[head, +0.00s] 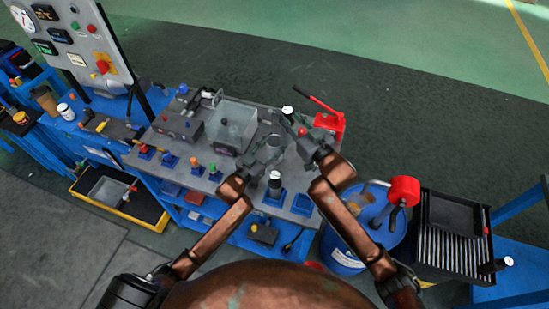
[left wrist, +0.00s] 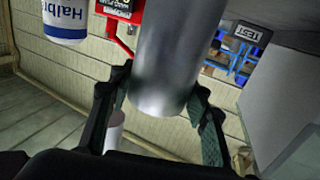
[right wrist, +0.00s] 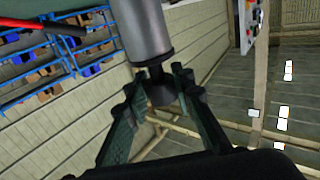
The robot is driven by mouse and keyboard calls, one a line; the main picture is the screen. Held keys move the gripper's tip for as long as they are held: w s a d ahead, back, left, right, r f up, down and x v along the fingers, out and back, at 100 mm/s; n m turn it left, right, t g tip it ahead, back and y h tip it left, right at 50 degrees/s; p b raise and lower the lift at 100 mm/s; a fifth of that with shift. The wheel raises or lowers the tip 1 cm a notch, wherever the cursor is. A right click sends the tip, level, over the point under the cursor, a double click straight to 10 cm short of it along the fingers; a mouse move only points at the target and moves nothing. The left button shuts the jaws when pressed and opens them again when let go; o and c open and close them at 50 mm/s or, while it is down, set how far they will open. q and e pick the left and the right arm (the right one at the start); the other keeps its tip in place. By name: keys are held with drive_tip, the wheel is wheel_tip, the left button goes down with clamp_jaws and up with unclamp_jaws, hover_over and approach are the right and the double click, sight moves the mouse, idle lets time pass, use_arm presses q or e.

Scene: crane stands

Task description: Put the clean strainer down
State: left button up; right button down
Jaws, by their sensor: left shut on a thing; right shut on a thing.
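My left gripper (head: 268,152) is shut on a plain grey metal cylinder, which I take to be the strainer (left wrist: 165,65). The cylinder stands between its fingers (left wrist: 160,110) in the left wrist view; its mesh, if any, does not show. My right gripper (head: 301,124) is shut on the dark narrow end of another grey cylinder (right wrist: 145,28), seen in the right wrist view between the fingers (right wrist: 155,85). Both grippers are close together over the right part of the grey bench top (head: 235,172). I cannot tell whether either cylinder touches the bench.
A red hand pump (head: 328,122) stands at the bench's back right. A clear-walled box (head: 233,125) is left of the grippers. A blue drum (head: 345,250) is at right.

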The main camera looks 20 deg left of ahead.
sight(275, 137)
drive_tip(key=w+a+r+n+g+y, duration=0.1)
drive_tip(key=w+a+r, duration=0.15)
drive_tip(key=a, duration=0.25)
drive_tip(key=f, duration=1.7)
drive_tip(key=shift+s+f, duration=0.1)
drive_tip(key=shift+s, duration=0.25)
drive_tip(key=shift+d+f, duration=0.1)
drive_tip(key=c, duration=1.7)
unclamp_jaws()
drive_tip(key=shift+o, duration=0.2)
use_arm(q)
drive_tip(key=shift+f, duration=0.1)
use_arm(e)
drive_tip(key=v, duration=1.2)
drive_tip(key=shift+r, duration=0.25)
